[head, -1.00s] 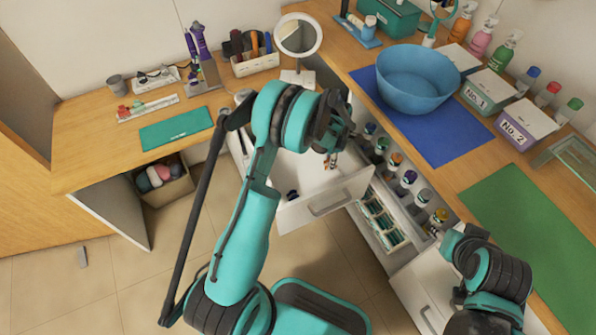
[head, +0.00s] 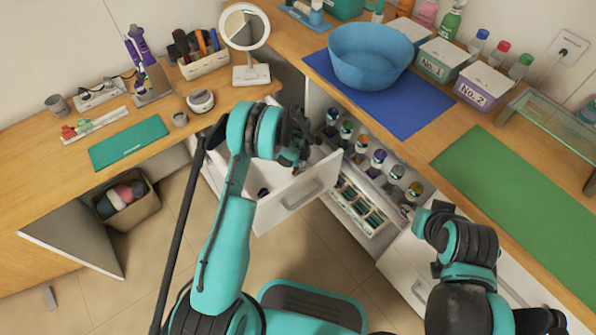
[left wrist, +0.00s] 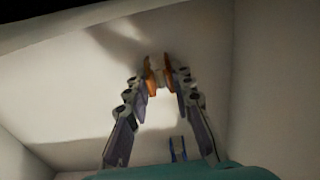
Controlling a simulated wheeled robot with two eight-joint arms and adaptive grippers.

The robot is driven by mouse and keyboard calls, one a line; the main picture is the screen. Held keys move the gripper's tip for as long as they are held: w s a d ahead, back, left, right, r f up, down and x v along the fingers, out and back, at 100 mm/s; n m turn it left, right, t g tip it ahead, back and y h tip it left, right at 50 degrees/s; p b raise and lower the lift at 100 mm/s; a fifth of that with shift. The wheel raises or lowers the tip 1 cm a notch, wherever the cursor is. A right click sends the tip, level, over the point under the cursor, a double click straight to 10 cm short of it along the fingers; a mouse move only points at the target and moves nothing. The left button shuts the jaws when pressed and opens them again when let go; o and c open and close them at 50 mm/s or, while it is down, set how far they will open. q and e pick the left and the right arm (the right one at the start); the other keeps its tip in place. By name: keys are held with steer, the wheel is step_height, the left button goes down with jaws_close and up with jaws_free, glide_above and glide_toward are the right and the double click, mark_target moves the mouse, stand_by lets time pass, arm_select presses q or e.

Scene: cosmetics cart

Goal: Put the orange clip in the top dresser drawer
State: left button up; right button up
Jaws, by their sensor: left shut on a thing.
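My left gripper (left wrist: 161,77) is shut on the orange clip (left wrist: 153,80), with orange parts showing between its fingertips in the left wrist view. It is over the inside of an open white drawer (head: 297,196), whose pale floor and walls fill the left wrist view (left wrist: 60,100). In the head view my left arm hides the fingertips and the clip. I cannot tell whether the clip touches the drawer floor. My right gripper (head: 430,217) is at the right, over the lower cabinet; its fingers are not clear.
A small dark blue item (head: 262,193) lies in the drawer, nearer its front. A second open drawer (head: 365,222) with several bottles stands to the right. Above are a round mirror (head: 245,30), a blue bowl (head: 370,60) and a green mat (head: 515,185). A basket (head: 128,205) sits below left.

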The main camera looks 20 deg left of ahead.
arm_select(q)
steer(key=shift+f, duration=0.1)
steer(key=o, duration=0.8)
